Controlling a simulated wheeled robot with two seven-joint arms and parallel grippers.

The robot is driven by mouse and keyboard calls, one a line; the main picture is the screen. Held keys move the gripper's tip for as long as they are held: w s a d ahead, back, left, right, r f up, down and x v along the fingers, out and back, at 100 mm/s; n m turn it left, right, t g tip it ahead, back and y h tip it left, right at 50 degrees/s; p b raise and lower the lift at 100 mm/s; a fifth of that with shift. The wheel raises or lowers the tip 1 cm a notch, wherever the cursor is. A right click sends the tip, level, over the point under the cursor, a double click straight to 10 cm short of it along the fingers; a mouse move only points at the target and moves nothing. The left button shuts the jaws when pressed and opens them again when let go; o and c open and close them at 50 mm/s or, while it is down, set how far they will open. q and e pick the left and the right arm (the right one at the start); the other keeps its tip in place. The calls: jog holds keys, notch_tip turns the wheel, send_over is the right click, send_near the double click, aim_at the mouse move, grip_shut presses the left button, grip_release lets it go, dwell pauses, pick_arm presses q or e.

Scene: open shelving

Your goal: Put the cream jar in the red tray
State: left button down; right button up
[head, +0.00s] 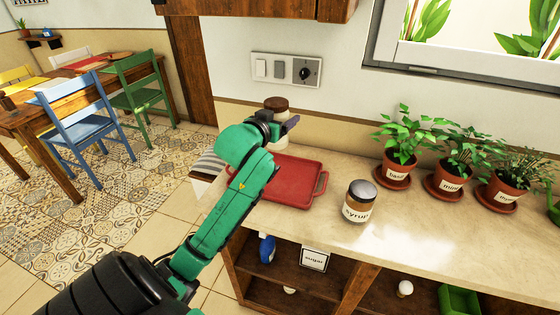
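A jar with a dark brown lid (276,103) and a pale body is behind my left gripper at the back of the counter, near the wall. It is probably the cream jar, but no label shows. My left gripper (290,124) is right at this jar and covers its middle. Whether its fingers are closed on the jar, I cannot tell. The red tray (300,183) lies on the counter just in front of the jar, partly hidden by my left forearm. Its visible floor is empty. My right gripper is not in view.
A syrup jar (358,202) stands right of the tray. Potted basil (397,174), mint (449,183) and another plant (502,193) line the back right. Open shelves below hold a sugar box (314,258) and a green bin (459,301). The counter's front right is clear.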

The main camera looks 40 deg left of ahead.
pick_arm(q)
notch_tip(320, 180, down, 12)
jog(key=shift+r+b, duration=0.1)
jog(key=shift+b, duration=0.3)
grip_release()
jog(key=shift+s, duration=0.15)
jog(key=v, duration=1.2)
jog(key=shift+b, duration=0.3)
